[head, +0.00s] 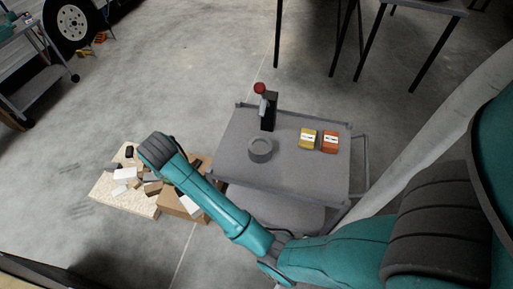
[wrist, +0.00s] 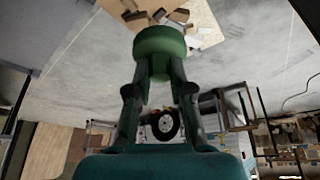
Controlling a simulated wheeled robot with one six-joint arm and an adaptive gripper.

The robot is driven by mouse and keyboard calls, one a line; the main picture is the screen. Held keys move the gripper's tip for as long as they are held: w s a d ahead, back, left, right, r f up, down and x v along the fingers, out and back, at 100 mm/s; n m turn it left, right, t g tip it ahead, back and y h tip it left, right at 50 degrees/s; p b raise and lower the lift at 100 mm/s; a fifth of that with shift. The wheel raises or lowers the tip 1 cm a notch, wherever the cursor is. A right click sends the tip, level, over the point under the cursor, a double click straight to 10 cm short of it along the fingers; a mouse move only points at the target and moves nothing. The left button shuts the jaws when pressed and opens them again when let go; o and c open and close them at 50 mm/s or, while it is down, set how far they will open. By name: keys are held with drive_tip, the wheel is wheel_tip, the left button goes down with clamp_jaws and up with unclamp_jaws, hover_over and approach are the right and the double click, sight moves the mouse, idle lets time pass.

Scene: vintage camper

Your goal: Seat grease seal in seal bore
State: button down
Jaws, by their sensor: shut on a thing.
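My gripper (wrist: 160,70) is shut on a green round piece, which I take to be the grease seal (wrist: 160,42). The seal sits between the two fingertips; its far face is hidden. In the head view the seal and fingers do not show; my dark wrist end hangs left of the grey cart (head: 295,180), above the wooden boards. A short grey cylinder with a round recess in its top (head: 260,149) stands on the cart's left part. It appears to be the part with the seal bore. The held seal is well apart from it.
A black upright tool with a red knob (head: 260,88) stands behind the grey cylinder. A yellow box (head: 308,138) and an orange box (head: 329,142) lie on the cart's right. Loose blocks lie on a pale board (head: 106,190). Dark table legs stand behind.

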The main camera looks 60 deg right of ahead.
drive_tip(key=s+d+f, duration=0.2)
drive_tip(key=s+d, duration=0.3)
drive_tip(key=d, duration=0.6)
drive_tip(key=s+d+f+n, duration=0.1)
drive_tip(key=s+d+f, duration=0.1)
drive_tip(key=s+d, duration=0.95)
drive_tip(key=s+d+f, duration=0.3)
drive_tip(key=s+d, duration=0.5)
drive_tip(key=s, duration=0.7)
drive_tip(key=w+d, duration=0.1)
drive_tip(key=w, duration=0.5)
drive_tip(key=w+d, duration=0.1)
drive_tip(key=w, duration=0.5)
drive_tip(key=w+d, duration=0.1)
drive_tip(key=w, duration=0.4)
drive_tip(key=shift+w, duration=0.4)
drive_tip(key=shift+f, duration=1.7)
drive_tip(key=c, duration=1)
unclamp_jaws()
drive_tip(key=shift+f, duration=0.1)
drive_tip(key=shift+c, duration=0.2)
